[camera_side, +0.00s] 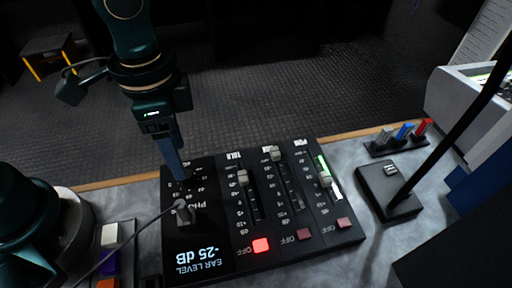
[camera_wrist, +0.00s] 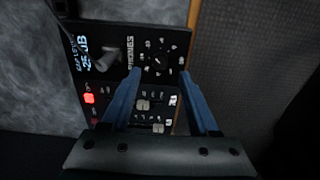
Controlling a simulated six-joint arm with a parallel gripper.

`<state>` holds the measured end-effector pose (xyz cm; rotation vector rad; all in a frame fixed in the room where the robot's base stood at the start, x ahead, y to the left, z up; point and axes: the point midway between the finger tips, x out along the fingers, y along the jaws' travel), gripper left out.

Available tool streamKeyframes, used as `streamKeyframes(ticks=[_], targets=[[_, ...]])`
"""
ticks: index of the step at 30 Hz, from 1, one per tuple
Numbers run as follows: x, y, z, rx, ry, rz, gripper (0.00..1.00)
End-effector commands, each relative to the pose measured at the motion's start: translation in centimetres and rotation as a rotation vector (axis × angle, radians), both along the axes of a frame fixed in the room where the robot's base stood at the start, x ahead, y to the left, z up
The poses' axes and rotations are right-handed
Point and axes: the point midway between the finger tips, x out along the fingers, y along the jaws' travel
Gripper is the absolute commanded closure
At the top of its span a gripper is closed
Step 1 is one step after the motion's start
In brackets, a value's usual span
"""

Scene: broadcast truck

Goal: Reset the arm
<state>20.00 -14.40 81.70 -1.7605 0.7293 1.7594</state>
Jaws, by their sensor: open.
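My gripper (camera_side: 173,164) points down over the back left part of a black audio panel (camera_side: 205,245) on the grey table. In the wrist view its two blue fingers (camera_wrist: 160,78) are apart, with a round dial (camera_wrist: 157,59) showing between and beyond their tips. Nothing is held between them. In the side view the fingers overlap the dial area, and I cannot tell if they touch the panel. The panel has a grey knob (camera_side: 183,211), three sliders and a lit display reading -25 dB.
A red lit button (camera_side: 261,245) is at the panel's front. A black stand base (camera_side: 388,190) and a rack with grey, blue and red items (camera_side: 402,137) are on the right. Coloured blocks (camera_side: 109,262) sit at the left. A wooden edge (camera_side: 345,136) borders the table's back.

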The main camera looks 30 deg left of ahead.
Motion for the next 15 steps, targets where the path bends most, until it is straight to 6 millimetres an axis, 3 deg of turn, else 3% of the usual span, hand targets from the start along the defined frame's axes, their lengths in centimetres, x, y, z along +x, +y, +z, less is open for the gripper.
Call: streamKeyframes(ticks=[5,10,15], targets=[[0.2,0.2,0.2,-0.004,-0.008,0.013,0.39],[1.3,1.8,2.8,-0.044,-0.102,0.091,0.39],[0.9,5.0,6.1,-0.091,-0.233,0.250,0.39]])
